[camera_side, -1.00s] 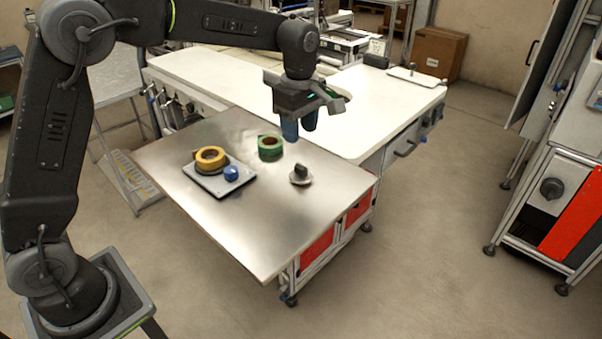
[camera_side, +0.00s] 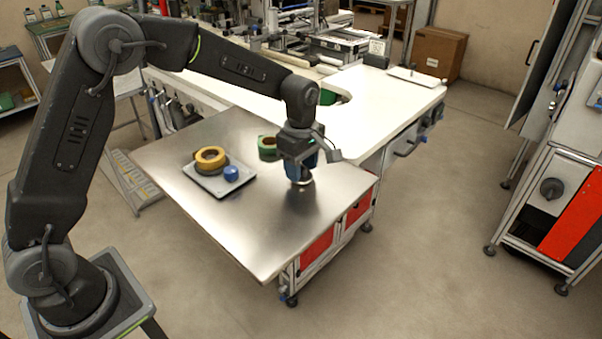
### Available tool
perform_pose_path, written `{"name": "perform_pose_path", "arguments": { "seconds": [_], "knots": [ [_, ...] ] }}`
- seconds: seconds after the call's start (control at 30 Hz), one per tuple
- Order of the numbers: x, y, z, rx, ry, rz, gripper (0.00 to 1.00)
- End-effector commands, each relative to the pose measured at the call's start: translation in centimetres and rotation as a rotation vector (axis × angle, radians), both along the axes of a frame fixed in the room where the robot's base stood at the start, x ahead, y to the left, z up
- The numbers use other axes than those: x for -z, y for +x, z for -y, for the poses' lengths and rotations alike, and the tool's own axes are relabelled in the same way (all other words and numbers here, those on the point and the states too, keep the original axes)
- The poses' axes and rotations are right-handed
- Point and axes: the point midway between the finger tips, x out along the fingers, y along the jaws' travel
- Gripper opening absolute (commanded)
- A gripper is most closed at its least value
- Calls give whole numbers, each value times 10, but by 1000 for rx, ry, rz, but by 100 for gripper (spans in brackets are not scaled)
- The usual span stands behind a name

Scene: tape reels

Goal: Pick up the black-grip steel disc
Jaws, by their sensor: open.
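The black-grip steel disc (camera_side: 305,182) lies on the steel table top, right of the middle. Only the near edge of its steel base shows; its black grip is hidden behind my gripper. My gripper (camera_side: 300,178) points down right over the disc, with its blue fingers low around the place of the grip. The jaws are open. Whether the fingers touch the grip cannot be seen.
A green tape reel (camera_side: 267,147) stands just behind and left of my gripper, partly covered by it. A grey plate (camera_side: 203,181) at the left holds a yellow tape reel (camera_side: 210,157) and a blue knob (camera_side: 231,173). The front of the steel table (camera_side: 255,235) is clear.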

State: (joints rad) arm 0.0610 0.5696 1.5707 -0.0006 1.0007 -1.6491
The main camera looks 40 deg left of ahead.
Motion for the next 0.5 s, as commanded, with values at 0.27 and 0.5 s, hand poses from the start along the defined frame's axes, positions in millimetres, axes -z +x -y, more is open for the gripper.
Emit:
{"name": "perform_pose_path", "arguments": {
  "seconds": [0.27, 0.5],
  "knots": [
    [0, 0, 0, 0, 0, 0, 26],
    [-1, 0, 0, 0, 0, 0, 3]
  ]
}}
